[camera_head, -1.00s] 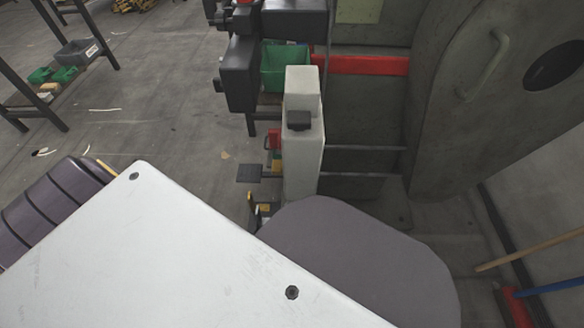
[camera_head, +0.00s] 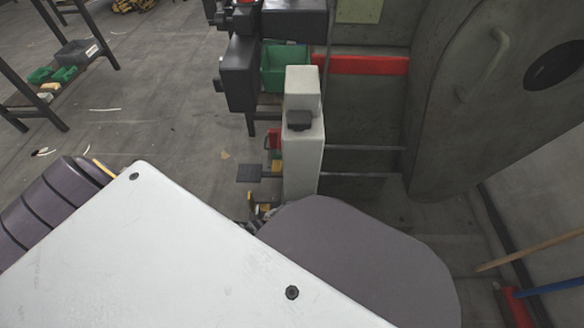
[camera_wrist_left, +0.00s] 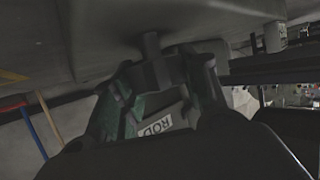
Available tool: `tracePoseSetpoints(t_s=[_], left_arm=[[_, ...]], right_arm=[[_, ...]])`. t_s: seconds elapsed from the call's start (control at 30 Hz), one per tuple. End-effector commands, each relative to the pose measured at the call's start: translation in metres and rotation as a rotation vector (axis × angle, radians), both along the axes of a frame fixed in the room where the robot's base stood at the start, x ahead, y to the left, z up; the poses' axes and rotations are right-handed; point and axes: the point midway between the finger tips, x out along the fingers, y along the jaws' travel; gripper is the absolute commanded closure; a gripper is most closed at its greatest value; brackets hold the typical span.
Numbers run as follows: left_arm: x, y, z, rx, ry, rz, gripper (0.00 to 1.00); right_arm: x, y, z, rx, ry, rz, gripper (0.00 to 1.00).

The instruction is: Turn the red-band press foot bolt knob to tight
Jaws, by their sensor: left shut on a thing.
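The press is a big grey-green machine with a red band (camera_head: 362,65) across its front in the head view. In the left wrist view my left gripper (camera_wrist_left: 176,70) is shut on the dark foot bolt knob (camera_wrist_left: 151,45), which stands out from a grey surface. The fingers cover part of the knob, and its turn angle cannot be read. In the head view the knob and the left gripper cannot be made out. My right gripper is in neither current view.
A pale upright post (camera_head: 303,150) with a dark button stands before the press. A green bin (camera_head: 285,68) sits behind it. A foot pedal (camera_head: 249,173) is low at its left. Brown and blue handles (camera_head: 545,288) lean at the right.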

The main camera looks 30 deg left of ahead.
Motion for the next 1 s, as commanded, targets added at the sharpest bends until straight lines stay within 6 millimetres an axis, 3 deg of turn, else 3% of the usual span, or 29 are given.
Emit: tracePoseSetpoints(t_s=[0.6, 0.63, 0.77, 1.0], left_arm=[[-0.0020, 0.0000, -0.0012, 0.001, 0.003, -0.031, 0.80], [-0.0020, 0.0000, -0.0012, 0.001, 0.003, -0.031, 0.53], [-0.0014, 0.0000, -0.0009, 0.000, 0.002, -0.031, 0.37], [-0.0007, -0.0001, -0.0004, 0.001, 0.001, -0.030, 0.34]], right_arm=[[-0.0022, -0.0002, -0.0008, -0.001, 0.004, 0.001, 1.00], [-0.0027, -0.0002, -0.0012, -0.001, 0.005, 0.001, 1.00], [-0.0043, -0.0002, -0.0021, -0.001, 0.008, 0.001, 1.00], [-0.0051, -0.0003, -0.0026, -0.001, 0.009, 0.001, 1.00]])
